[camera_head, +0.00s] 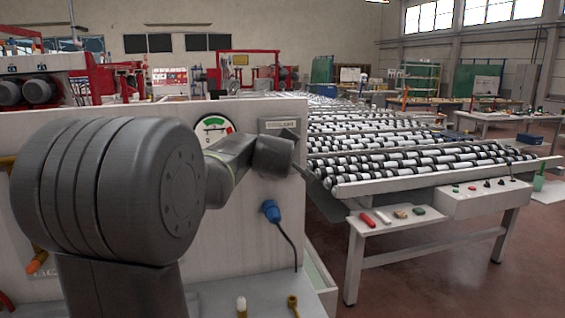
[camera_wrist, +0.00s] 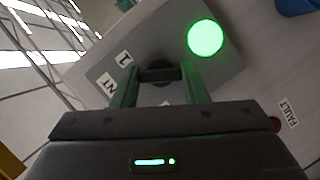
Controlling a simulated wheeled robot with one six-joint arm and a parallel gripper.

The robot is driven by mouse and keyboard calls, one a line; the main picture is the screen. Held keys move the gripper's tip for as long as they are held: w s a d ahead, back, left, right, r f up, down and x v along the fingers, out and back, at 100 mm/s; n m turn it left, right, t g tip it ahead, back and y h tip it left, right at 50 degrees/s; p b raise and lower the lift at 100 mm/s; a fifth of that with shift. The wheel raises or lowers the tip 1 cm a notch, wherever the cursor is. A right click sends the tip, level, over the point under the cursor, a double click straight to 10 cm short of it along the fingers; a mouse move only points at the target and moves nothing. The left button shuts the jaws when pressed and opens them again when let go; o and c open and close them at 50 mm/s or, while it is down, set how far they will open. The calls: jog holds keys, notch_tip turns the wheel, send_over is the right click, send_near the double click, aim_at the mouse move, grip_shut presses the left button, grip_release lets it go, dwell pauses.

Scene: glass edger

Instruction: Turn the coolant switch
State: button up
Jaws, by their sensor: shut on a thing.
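The coolant switch (camera_wrist: 158,73) is a dark knob with a bar-shaped handle on a grey plate (camera_wrist: 228,62) in the wrist view. The plate has a label ending in "NT" and a "1" mark beside the knob. My gripper (camera_wrist: 160,78) is shut on the handle, one finger at each end of it. The handle lies roughly level across the wrist picture. A round lamp (camera_wrist: 205,38) beside it glows green. In the head view my arm covers the switch and the gripper's fingers.
A red lamp, mostly hidden, sits by a "FAULT" label (camera_wrist: 287,113). In the head view the white machine panel carries a dial gauge (camera_head: 214,127), a nameplate (camera_head: 284,125) and a blue plug (camera_head: 271,211) with a cable. A roller conveyor (camera_head: 420,162) stands at right.

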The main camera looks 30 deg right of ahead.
jog(key=shift+m+b, duration=0.4)
jog(key=shift+b, duration=0.2)
jog(key=shift+y, duration=0.4)
jog(key=o, duration=1)
jog(key=shift+s+b, duration=0.15)
jog(key=shift+b, duration=0.15)
jog(key=b+v, duration=0.3)
jog(key=v, duration=1)
jog(key=shift+s+a+r, duration=0.1)
jog(key=shift+s+a, duration=0.1)
jog(key=shift+w+d, duration=0.1)
jog(key=p+x, duration=0.3)
jog(key=x, duration=1)
jog(key=shift+w+d, duration=0.15)
jog(key=shift+w, duration=0.1)
